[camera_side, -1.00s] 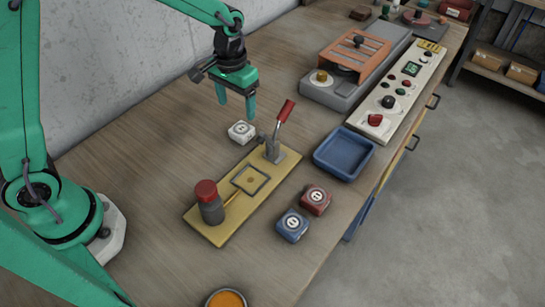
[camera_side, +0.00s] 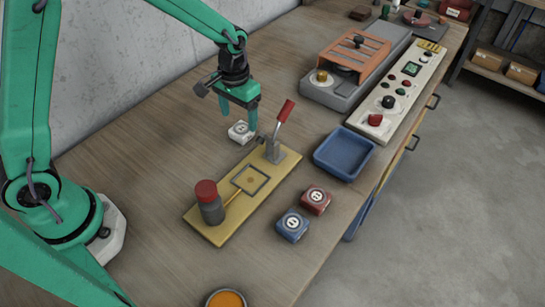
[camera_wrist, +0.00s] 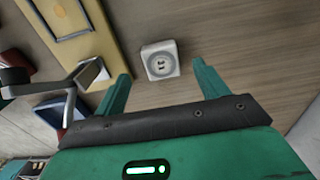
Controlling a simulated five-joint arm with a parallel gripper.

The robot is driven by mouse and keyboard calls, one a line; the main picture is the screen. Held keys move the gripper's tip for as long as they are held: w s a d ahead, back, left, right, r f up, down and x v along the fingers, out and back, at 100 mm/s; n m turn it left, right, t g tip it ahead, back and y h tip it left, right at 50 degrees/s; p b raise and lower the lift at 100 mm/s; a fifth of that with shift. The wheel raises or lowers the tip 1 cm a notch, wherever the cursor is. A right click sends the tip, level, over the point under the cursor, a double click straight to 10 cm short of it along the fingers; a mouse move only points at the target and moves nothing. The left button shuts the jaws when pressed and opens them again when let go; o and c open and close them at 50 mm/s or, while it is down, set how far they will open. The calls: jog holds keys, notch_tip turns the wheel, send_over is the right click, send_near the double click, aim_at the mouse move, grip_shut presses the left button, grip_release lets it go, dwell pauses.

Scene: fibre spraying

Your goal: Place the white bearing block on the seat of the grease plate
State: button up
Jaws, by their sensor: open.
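The white bearing block (camera_side: 240,132) lies on the bench, just beyond the far edge of the yellow grease plate (camera_side: 219,232). The plate's square seat (camera_side: 250,179) is empty. My gripper (camera_side: 240,120) is open, low over the white block in the side view. In the wrist view the white block (camera_wrist: 160,60) shows beyond and between the two green fingertips (camera_wrist: 162,68), with nothing held. I cannot tell whether a finger touches it. The plate (camera_wrist: 85,45) is at the upper left there.
On the plate stand a red-capped cylinder (camera_side: 208,203) and a red-handled lever (camera_side: 279,135), the lever close to my gripper. A red block (camera_side: 316,201), a blue block (camera_side: 292,225) and a blue tray (camera_side: 343,154) sit to the right. An orange pot (camera_side: 226,299) is in front.

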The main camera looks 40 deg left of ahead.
aim_at(241, 129)
jog(key=shift+w+f, duration=0.1)
jog(key=shift+f, duration=2.1)
jog(key=c, duration=1.4)
jog(key=shift+o, duration=0.2)
jog(key=shift+r, duration=0.15)
notch_tip(241, 129, up, 10)
jog(key=shift+a, duration=0.1)
